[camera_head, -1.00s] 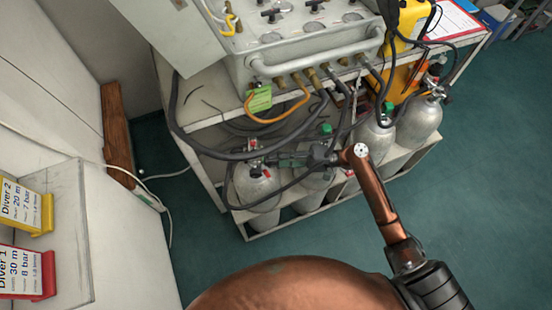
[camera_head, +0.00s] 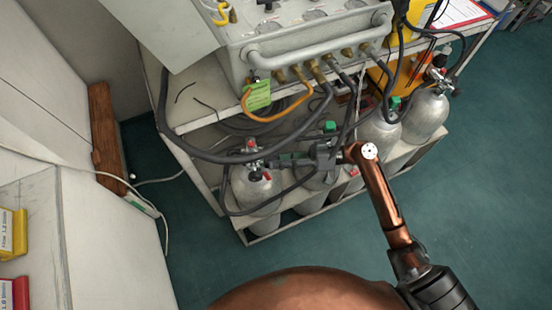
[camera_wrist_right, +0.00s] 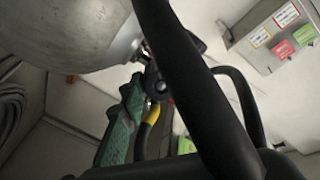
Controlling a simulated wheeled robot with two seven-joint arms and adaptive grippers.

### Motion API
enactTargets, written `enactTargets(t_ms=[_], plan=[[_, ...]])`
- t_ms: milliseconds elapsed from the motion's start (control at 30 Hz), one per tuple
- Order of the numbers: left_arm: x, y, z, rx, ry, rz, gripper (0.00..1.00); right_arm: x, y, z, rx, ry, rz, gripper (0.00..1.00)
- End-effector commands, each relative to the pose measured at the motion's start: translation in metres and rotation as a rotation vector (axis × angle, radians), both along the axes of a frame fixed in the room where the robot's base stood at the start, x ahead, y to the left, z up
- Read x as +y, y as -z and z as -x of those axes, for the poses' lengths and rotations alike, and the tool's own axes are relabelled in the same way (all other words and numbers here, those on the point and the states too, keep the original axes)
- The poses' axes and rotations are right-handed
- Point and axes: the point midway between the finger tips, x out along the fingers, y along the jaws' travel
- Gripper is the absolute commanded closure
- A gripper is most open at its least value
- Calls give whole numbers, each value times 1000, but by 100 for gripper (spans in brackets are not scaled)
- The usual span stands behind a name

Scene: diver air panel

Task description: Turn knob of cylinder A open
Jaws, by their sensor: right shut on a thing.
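Several grey cylinders stand in the lower shelf of the cart. The leftmost cylinder (camera_head: 257,190) has a valve with a small knob (camera_head: 256,163) at its top; I cannot read a letter on it. My right gripper (camera_head: 268,160) reaches in from the right at the height of this valve, its fingers pointing left. It is shut on the knob, which the fingers partly hide. In the right wrist view the cylinder (camera_wrist_right: 75,30) fills the upper left, and the green-padded fingers (camera_wrist_right: 138,88) meet the dark knob by its neck. My left gripper is not in view.
A panel box (camera_head: 310,45) with hoses stands on the cart above the cylinders. Dark hoses (camera_head: 240,155) and an orange hose (camera_head: 265,117) hang close to the valves. Other cylinders (camera_head: 425,115) stand to the right. The green floor (camera_head: 480,190) at right is clear.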

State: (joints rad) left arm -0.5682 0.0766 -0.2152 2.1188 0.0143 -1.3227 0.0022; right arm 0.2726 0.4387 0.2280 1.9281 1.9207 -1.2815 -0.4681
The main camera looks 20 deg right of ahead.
Motion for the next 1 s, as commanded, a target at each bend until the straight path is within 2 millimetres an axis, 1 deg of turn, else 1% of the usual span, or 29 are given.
enactTargets(t_ms=[33,400,467,500,700,1000], plan=[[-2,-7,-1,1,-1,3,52,0,6,0,-39,-1,17,95],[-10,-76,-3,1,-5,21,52,0,5,0,-350,-2,118,95],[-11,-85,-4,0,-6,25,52,0,5,0,-396,-2,133,95],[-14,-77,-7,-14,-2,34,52,0,5,0,-425,-2,142,95],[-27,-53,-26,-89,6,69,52,0,5,-1,-569,-2,190,95],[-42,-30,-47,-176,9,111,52,0,4,-1,-731,-2,244,95]])
